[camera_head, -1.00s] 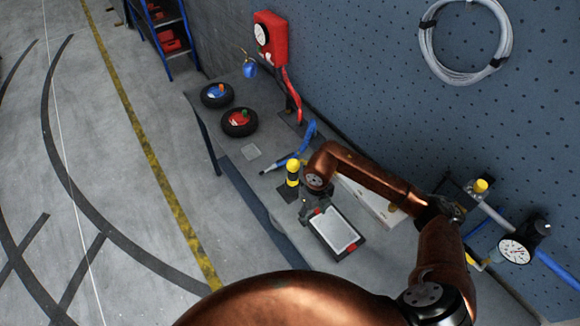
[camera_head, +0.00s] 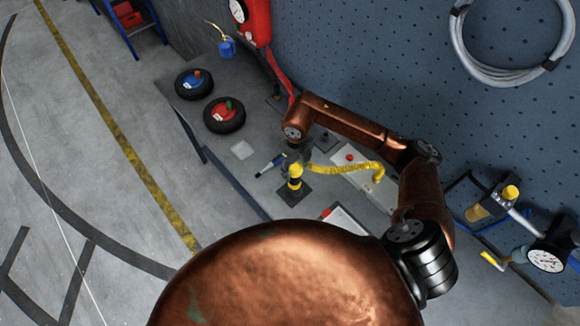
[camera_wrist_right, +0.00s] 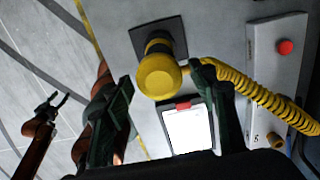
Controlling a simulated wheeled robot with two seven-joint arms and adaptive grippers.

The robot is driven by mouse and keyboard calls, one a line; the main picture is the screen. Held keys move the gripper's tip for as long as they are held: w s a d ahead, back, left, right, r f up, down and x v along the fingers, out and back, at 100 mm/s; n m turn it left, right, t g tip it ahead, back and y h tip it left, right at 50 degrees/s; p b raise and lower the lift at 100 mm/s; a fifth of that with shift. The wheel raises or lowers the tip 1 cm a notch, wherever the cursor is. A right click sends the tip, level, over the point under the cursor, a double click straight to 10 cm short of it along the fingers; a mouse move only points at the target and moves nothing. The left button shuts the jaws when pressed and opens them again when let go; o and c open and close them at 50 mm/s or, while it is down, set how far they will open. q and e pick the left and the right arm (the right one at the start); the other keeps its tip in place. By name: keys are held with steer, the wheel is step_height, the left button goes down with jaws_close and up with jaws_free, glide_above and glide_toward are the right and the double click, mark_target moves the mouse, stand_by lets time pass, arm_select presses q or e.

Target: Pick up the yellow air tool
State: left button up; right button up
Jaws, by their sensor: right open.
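The yellow air tool (camera_head: 295,178) stands on a dark square pad on the bench, with a yellow coiled hose (camera_head: 345,168) running to the right. In the right wrist view, the tool (camera_wrist_right: 158,78) shows its round yellow end, between and just beyond the fingertips. My right gripper (camera_wrist_right: 162,80) is open, with one finger on each side of the tool and nothing held. In the head view it is small and partly hidden beside the tool. My left gripper (camera_wrist_right: 58,100) shows far off at the left of the wrist view, with its fingers apart and empty.
A pale box with a red button (camera_wrist_right: 285,47) stands to the right. A pegboard wall stands behind.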

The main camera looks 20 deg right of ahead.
steer(key=shift+w+f, duration=0.1)
steer(key=shift+w, duration=0.1)
steer(key=shift+w+f, duration=0.1)
steer(key=shift+f, duration=0.2)
step_height(320, 180, down, 2)
steer(key=shift+f+p, duration=0.15)
steer(key=shift+p, duration=0.5)
step_height(320, 180, down, 4)
steer(key=shift+r+p, duration=0.2)
steer(key=shift+p, duration=0.7)
steer(key=shift+f, duration=0.55)
steer(key=shift+c, duration=0.7)
steer(key=shift+c, duration=0.8)
jaws_close()
